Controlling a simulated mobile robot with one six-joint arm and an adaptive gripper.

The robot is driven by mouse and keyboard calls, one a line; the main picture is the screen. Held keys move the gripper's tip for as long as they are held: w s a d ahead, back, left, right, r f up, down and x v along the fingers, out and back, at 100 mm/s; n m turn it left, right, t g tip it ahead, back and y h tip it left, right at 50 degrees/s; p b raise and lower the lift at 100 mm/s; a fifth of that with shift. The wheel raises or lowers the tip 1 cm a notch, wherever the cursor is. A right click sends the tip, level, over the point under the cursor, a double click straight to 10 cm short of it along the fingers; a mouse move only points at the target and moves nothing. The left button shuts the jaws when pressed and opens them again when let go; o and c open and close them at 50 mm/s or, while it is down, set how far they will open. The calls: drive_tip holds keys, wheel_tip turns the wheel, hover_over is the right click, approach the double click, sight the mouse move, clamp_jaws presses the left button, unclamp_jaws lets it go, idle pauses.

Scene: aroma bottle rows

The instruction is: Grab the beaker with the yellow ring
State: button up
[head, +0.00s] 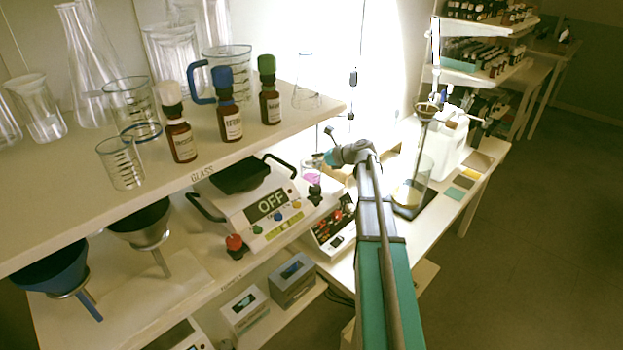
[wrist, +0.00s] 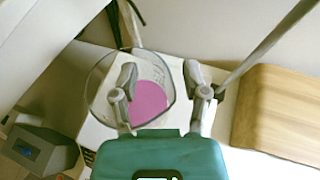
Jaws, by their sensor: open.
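A clear glass beaker with pink contents (wrist: 151,100) stands in the wrist view behind my gripper (wrist: 162,82). It also shows small in the head view (head: 312,179). I cannot make out a yellow ring on it or on any other beaker. My gripper is open and empty. In the wrist view its left finger overlaps the beaker and its right finger is just right of it; I cannot tell whether they touch the glass. In the head view my wrist is right beside the beaker and the fingers are hard to make out.
The upper shelf (head: 60,205) holds clear beakers (head: 122,165), a blue-handled jug (head: 232,60) and several brown bottles (head: 180,141). A device reading OFF (head: 265,208) stands below. A wooden block (wrist: 278,108) and a thin rod (wrist: 262,48) are right of my gripper.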

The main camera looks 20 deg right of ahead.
idle(0.4)
clamp_jaws()
